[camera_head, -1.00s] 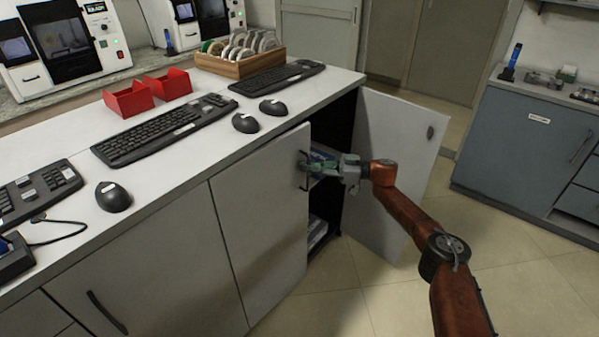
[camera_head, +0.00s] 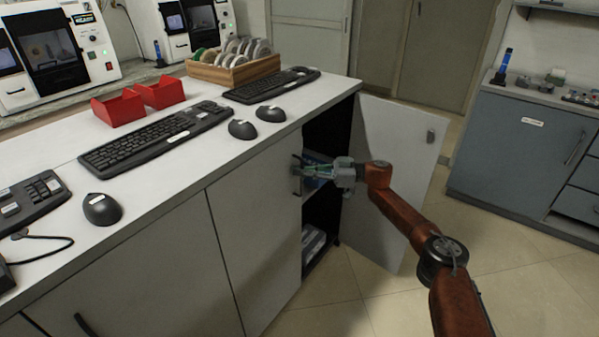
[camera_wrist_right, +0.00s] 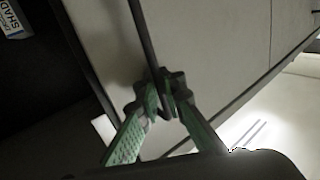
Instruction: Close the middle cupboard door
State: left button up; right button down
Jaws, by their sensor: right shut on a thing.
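The middle cupboard door (camera_head: 255,235) is a light grey panel under the white counter, and it looks almost flush with the cupboard front. A dark bar handle (camera_head: 298,183) stands near its free right edge. My right gripper (camera_head: 303,172) is at that edge, in front of the dark opening. In the right wrist view the handle (camera_wrist_right: 146,38) runs between the green-padded fingers of the right gripper (camera_wrist_right: 162,97), which are shut on it. My left gripper is not in view.
The right cupboard door (camera_head: 398,175) stands wide open, beyond my right arm. Boxes (camera_head: 313,243) sit inside the dark cupboard. Keyboards, mice (camera_head: 242,129), red bins (camera_head: 118,108) and a wooden rack (camera_head: 233,70) are on the counter (camera_head: 185,165). The floor in front is clear.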

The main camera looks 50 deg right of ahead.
jog(key=shift+w+d, duration=0.1)
jog(key=shift+d, duration=0.15)
jog(key=c, duration=2.4)
grip_release()
jog(key=shift+w+f, duration=0.1)
jog(key=shift+a, duration=0.1)
jog(key=v, duration=1.2)
